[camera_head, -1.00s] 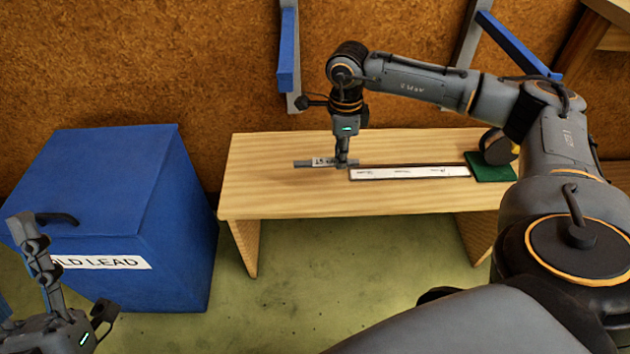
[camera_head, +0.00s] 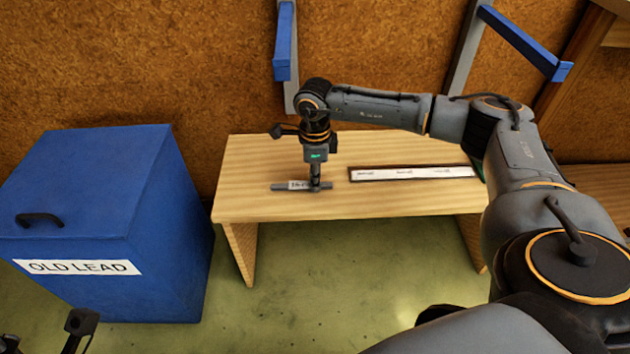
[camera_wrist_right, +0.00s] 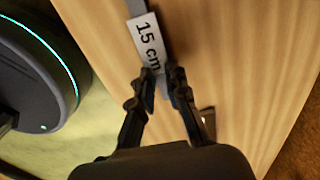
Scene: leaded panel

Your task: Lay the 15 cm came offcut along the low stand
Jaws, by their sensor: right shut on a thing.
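The came offcut (camera_head: 281,188) is a short grey bar with a white "15 cm" label, which reads clearly in the wrist view (camera_wrist_right: 147,42). My right gripper (camera_head: 315,187) is shut on it near its right end; both fingers also show on it in the wrist view (camera_wrist_right: 162,74). The bar lies crosswise, left of the strip, over the front left part of the low wooden stand (camera_head: 400,205). I cannot tell whether it touches the top.
A white marked strip in a dark frame (camera_head: 410,173) lies on the right half of the stand. A green pad (camera_head: 478,170) is mostly hidden by my right arm. A blue "OLD LEAD" box (camera_head: 100,230) stands left of the stand. The stand's front middle is bare.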

